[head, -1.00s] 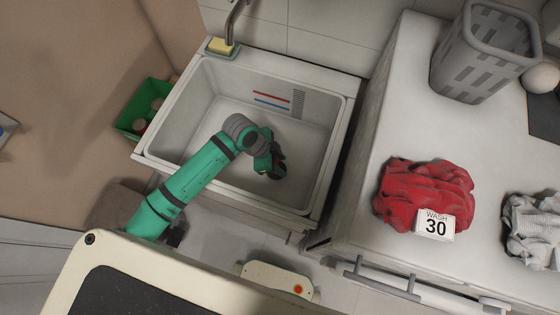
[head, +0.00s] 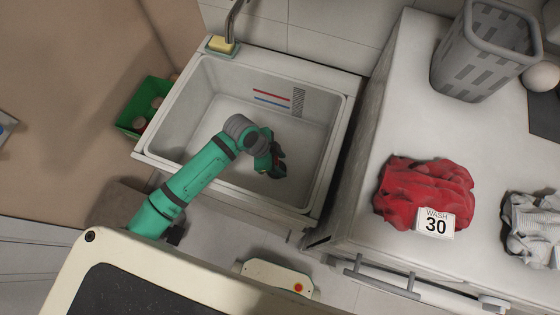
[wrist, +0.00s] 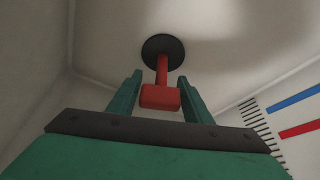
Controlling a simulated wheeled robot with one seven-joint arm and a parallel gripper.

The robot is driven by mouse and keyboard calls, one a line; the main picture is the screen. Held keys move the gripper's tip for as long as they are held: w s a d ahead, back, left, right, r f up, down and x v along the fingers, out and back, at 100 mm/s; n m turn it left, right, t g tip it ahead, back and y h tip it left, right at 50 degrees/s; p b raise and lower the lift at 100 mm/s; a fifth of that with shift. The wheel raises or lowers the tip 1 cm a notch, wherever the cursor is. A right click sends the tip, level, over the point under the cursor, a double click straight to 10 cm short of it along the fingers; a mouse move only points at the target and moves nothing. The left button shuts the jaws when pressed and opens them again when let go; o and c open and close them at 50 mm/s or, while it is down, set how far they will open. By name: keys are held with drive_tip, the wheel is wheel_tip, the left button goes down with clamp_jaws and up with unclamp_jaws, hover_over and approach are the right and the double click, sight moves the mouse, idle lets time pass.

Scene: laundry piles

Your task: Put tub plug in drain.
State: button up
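The tub plug (wrist: 161,97) shows in the wrist view as a red block handle on a red stem, with a round black disc at the far end. The plug is hidden there, and I see no drain opening in either view.
The tub walls surround my gripper, with red and blue stripes (head: 272,97) on the back wall. A faucet (head: 232,22) and yellow soap (head: 221,45) are at the back left corner. A counter with red laundry (head: 420,188) stands to the right.

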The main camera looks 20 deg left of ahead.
drive_tip(key=shift+o, duration=0.9)
drive_tip(key=v, duration=1.1)
drive_tip(key=shift+f, duration=0.1)
